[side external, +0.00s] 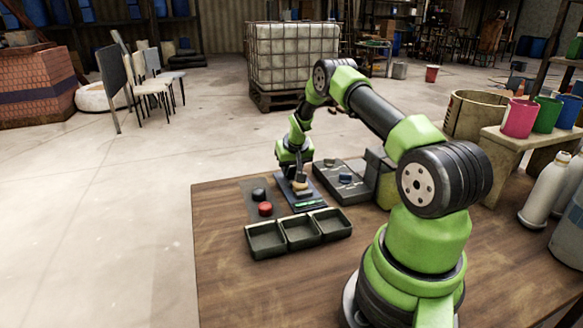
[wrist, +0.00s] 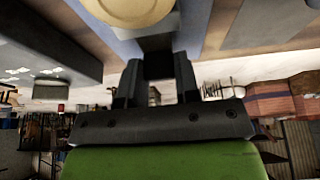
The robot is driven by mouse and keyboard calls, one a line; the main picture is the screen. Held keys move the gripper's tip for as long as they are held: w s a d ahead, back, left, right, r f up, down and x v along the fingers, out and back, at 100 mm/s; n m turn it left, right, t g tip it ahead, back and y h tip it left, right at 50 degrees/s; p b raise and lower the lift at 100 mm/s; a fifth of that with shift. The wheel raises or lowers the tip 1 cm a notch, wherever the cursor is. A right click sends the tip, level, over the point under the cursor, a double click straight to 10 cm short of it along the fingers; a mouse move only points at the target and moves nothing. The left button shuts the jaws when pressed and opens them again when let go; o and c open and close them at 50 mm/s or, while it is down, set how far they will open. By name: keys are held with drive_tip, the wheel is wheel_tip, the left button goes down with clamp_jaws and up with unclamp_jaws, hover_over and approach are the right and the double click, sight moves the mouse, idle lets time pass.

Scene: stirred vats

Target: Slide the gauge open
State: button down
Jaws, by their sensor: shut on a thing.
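The gauge (side external: 312,206) is a dark blue strip-shaped plate on the table, with a green mark near its front end. A tan, round-topped knob (side external: 300,186) stands on it, partly hidden by my gripper. In the wrist view the knob's cream round top (wrist: 130,10) is at the top edge, with a grey part (wrist: 155,42) beside it reaching between the fingers. My gripper (side external: 298,176) is low over the gauge, behind the knob. Its two dark fingers (wrist: 158,72) are shut on what looks like the gauge's slider; the exact contact is hard to see.
A panel left of the gauge carries a black button (side external: 259,194) and a red button (side external: 265,209). A grey panel with a blue knob (side external: 345,178) is to the right. A three-compartment tray (side external: 265,252) lies in front. Bare table is at the front left.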

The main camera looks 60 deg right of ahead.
drive_tip(key=shift+w+d, duration=0.6)
drive_tip(key=c, duration=0.8)
unclamp_jaws()
drive_tip(key=shift+c, duration=0.2)
drive_tip(key=v, duration=1)
